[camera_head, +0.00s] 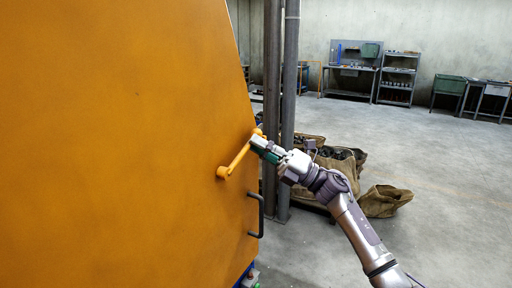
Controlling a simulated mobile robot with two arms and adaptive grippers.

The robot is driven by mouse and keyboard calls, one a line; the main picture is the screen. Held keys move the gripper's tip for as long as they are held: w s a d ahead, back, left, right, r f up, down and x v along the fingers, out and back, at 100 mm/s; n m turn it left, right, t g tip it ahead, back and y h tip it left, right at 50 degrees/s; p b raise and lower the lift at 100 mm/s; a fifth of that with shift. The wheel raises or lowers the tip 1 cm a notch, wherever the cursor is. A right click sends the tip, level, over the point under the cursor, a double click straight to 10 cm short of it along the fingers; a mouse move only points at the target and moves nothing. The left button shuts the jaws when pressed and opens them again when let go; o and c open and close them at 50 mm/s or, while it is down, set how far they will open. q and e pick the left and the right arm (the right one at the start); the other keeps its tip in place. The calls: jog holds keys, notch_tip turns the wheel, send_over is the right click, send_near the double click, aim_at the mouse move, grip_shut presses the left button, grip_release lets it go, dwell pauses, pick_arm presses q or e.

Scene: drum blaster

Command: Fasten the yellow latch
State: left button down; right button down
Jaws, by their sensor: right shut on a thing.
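The yellow latch (237,163) is a bar-shaped handle on the right edge of a large orange machine door (130,130). It slants from its pivot at lower left up to its free end at upper right. My right gripper (258,144) comes in from the right and is shut on the latch's upper end. The fingertips are small in view and partly hide that end. My left gripper is not in view.
A dark door handle (259,215) sits below the latch. Dark metal posts (289,90) stand just behind the door edge. Brown sacks (384,200) lie on the floor behind my right arm. Workbenches (350,70) stand far off; the floor at right is clear.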

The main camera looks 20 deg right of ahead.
jog(key=f+m+t, duration=0.1)
jog(key=m, duration=0.1)
jog(key=f+m+t+h, duration=0.1)
jog(key=m, duration=0.1)
jog(key=shift+w+d+f+t, duration=0.15)
jog(key=shift+d+f+t, duration=0.05)
jog(key=shift+t, duration=0.2)
jog(key=shift+f+m+t+h+b, duration=0.2)
jog(key=shift+f+m+t+h, duration=0.35)
jog(key=shift+m, duration=0.4)
jog(key=shift+f+m+t+h+b, duration=0.15)
jog(key=shift+f+m+t+h, duration=0.2)
jog(key=shift+m+t, duration=0.45)
jog(key=c, duration=1.4)
grip_release()
jog(key=shift+f, duration=0.1)
jog(key=shift+c, duration=0.2)
jog(key=v, duration=1.2)
